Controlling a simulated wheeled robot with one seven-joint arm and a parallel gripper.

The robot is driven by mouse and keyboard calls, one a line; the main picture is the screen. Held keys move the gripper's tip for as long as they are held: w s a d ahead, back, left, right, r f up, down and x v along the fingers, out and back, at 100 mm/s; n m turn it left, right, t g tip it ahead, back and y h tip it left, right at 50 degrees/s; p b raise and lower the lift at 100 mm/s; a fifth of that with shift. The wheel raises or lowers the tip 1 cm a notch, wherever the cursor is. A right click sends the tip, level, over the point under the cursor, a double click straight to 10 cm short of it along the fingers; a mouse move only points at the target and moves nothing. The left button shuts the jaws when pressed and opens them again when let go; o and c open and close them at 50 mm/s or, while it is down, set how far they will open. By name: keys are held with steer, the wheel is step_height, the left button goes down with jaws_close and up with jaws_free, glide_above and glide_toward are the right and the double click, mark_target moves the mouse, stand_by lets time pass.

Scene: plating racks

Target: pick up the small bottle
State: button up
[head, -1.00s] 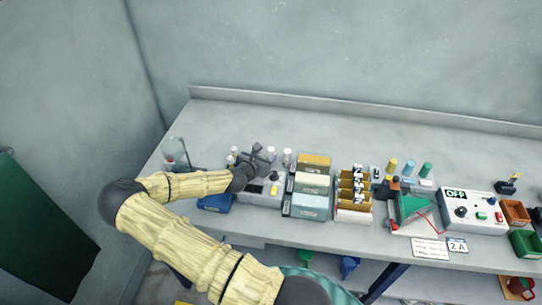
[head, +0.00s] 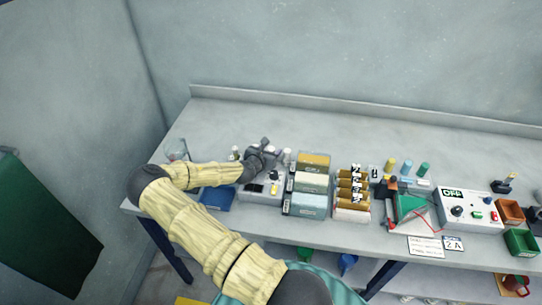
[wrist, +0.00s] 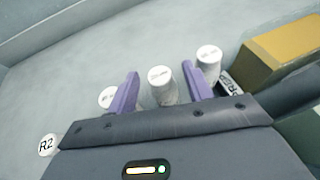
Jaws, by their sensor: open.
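In the wrist view, several small white-capped bottles stand in a loose row. The middle small bottle (wrist: 163,86) is between the two purple fingers of my open gripper (wrist: 160,73). Another bottle (wrist: 107,97) is just outside the left finger, partly hidden by it, and a third bottle (wrist: 209,62) is just outside the right finger. I cannot tell whether the fingers touch any bottle. In the head view, my gripper (head: 264,153) is at the back of the grey control box, with one bottle (head: 235,153) to its left and one (head: 287,156) to its right.
A grey control box (head: 260,193) and a blue tray (head: 217,197) lie in front. A glass vessel (head: 176,149) stands left. The bench behind is clear.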

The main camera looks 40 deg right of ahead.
mark_target(270, 150)
steer(key=c, duration=1.1)
steer(key=shift+r, duration=0.15)
step_height(270, 150, up, 10)
steer(key=shift+f+b, duration=0.1)
steer(key=shift+b, duration=1.05)
